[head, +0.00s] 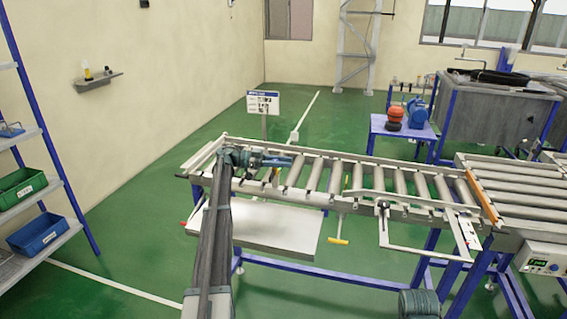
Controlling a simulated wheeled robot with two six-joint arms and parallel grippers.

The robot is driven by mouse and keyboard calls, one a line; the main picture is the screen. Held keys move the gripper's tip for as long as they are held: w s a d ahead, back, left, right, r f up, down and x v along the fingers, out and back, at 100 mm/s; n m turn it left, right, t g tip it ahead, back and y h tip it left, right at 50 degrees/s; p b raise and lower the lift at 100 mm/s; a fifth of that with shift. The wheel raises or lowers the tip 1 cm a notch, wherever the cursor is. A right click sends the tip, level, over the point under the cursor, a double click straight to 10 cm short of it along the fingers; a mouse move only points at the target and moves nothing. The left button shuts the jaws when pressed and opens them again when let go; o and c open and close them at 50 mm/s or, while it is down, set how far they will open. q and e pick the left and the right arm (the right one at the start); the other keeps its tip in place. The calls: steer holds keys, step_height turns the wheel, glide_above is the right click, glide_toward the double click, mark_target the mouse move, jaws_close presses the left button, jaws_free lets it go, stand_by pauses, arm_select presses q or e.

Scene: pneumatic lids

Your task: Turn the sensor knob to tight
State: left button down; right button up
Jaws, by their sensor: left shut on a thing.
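My left gripper (284,161) is over the left end of the roller conveyor (345,176), with its fingers pointing right. It is shut on what appears to be the sensor knob, which is too small and too covered by the fingers to make out. I cannot tell which way the knob is turned. My right gripper is not in view.
A pale tray (270,228) hangs at the conveyor's front left. A bracket frame (414,247) juts from its front rail. A control box (541,262) is at the right. A sign (263,103) stands behind. Shelves (40,205) are at left, with open green floor between.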

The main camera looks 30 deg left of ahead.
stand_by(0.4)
arm_select(q)
steer(key=c, duration=0.5)
jaws_free()
steer(key=shift+c, duration=0.2)
